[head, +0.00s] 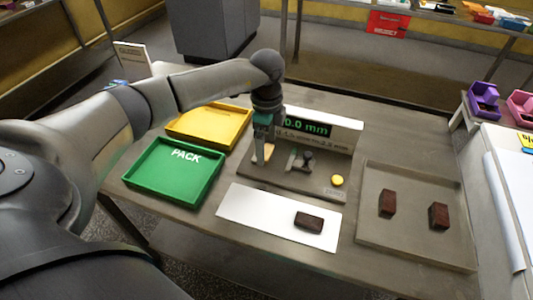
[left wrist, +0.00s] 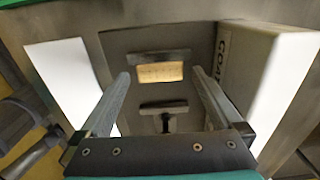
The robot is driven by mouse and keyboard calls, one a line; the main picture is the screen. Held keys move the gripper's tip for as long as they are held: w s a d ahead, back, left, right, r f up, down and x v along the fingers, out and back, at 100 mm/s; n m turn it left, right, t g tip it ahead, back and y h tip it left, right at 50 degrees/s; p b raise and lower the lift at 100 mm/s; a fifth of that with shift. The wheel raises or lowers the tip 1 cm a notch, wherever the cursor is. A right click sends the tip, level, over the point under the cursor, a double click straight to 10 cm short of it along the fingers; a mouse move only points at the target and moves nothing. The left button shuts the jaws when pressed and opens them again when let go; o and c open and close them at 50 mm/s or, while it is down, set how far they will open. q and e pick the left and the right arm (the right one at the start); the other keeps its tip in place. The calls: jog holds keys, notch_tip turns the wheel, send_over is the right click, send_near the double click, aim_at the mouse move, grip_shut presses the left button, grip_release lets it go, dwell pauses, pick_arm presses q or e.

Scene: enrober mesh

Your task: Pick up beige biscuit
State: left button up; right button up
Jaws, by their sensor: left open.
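The beige biscuit (head: 268,151) is on the dark base of a gauge, partly hidden by my left gripper in the head view. In the left wrist view the beige biscuit (left wrist: 160,73) lies flat against a dark bar, in line with the gap between the fingers. My left gripper (head: 264,160) points down at the biscuit from above. Its fingers stand wide apart in the left wrist view (left wrist: 161,74), with nothing held between them. Whether the fingertips are level with the biscuit is hard to tell. My right gripper is in neither view.
The gauge base (head: 318,188) carries a small clamp (head: 301,160), a yellow button (head: 337,181) and a green-digit display (head: 318,128) behind. A white sheet (head: 250,207) holds a dark brown bar (head: 309,221). A grey tray (head: 410,245) holds two more. Green PACK (head: 165,183) and yellow (head: 207,133) trays stand left.

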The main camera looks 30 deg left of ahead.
pick_arm(q)
jog(key=shift+f, duration=0.7)
jog(key=c, duration=0.9)
jog(key=shift+r, duration=0.1)
